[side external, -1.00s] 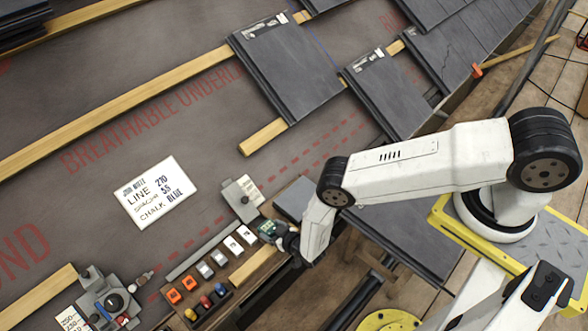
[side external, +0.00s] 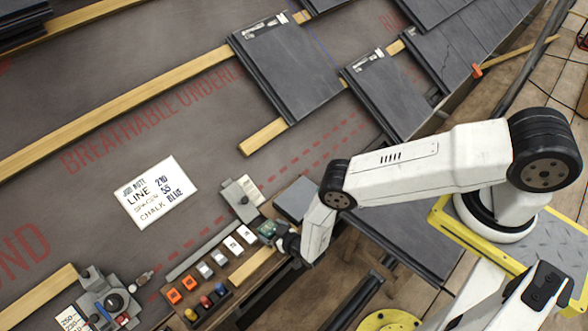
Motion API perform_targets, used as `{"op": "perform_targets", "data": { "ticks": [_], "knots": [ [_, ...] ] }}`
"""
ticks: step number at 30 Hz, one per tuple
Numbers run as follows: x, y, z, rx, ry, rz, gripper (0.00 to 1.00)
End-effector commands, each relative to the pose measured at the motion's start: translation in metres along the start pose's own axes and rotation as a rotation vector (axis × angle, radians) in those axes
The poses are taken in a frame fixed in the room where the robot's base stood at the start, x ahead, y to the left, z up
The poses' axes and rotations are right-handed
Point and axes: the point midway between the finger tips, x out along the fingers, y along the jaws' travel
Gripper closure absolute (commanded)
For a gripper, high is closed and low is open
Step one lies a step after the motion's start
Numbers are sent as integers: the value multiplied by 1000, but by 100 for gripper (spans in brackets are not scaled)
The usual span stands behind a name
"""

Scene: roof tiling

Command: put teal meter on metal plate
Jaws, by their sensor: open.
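The teal meter (side external: 268,230) is a small dark teal block at the upper right end of the wooden block rack, beside a row of small white blocks. My gripper (side external: 281,239) is at the end of the white arm, low beside the meter's right side. Its jaws are open, but the fingertips are small and partly hidden, so I cannot tell whether they touch the meter. A grey metal plate (side external: 240,190) with a raised part lies on the underlay, up and left of the meter.
The rack holds several white, orange, red, yellow and blue pieces (side external: 205,285). A dark slate (side external: 297,198) lies just right of the plate. A written note (side external: 157,191) and a grey dial device (side external: 110,303) lie to the left. Open underlay surrounds the note.

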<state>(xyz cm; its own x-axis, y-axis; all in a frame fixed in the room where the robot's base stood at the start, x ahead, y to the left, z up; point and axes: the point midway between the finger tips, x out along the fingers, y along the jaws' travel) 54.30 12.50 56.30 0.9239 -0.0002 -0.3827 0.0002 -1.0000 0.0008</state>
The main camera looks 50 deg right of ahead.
Motion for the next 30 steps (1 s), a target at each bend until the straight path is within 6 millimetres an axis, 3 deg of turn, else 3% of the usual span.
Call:
{"op": "perform_targets", "data": {
  "ticks": [14, 30],
  "knots": [
    [-26, -1, -2, -1, -1, -1, 0],
    [-86, -1, -2, -2, -1, -3, 0]
  ]
}}
